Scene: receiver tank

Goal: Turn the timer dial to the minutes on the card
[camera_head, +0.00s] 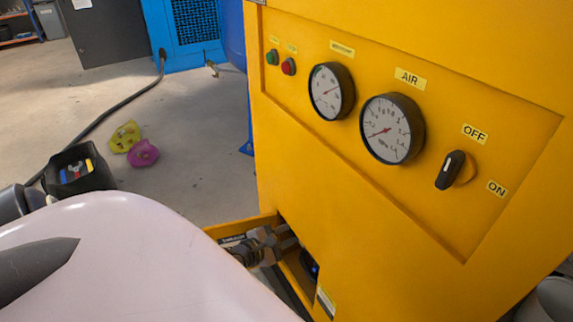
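My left gripper (283,242) shows beyond the pale arm shell, reaching into a low opening in the yellow cabinet (400,225). Its fingertips are small and partly hidden, so I cannot tell whether they are open or shut. A dark round part with a blue glint (310,265) sits inside the opening, just right of the gripper and apparently apart from it. It may be the timer dial, but no scale is readable. A small white label (326,302) is on the cabinet below it; its text is too small to read. No minutes card can be made out. My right gripper is not in view.
The cabinet front has two gauges (331,91) (391,129), a black OFF/ON rotary switch (451,170), and green (272,57) and red (289,66) buttons. A yellow flap (240,227) juts out left of the opening. Yellow and purple rags (143,153) lie on the floor.

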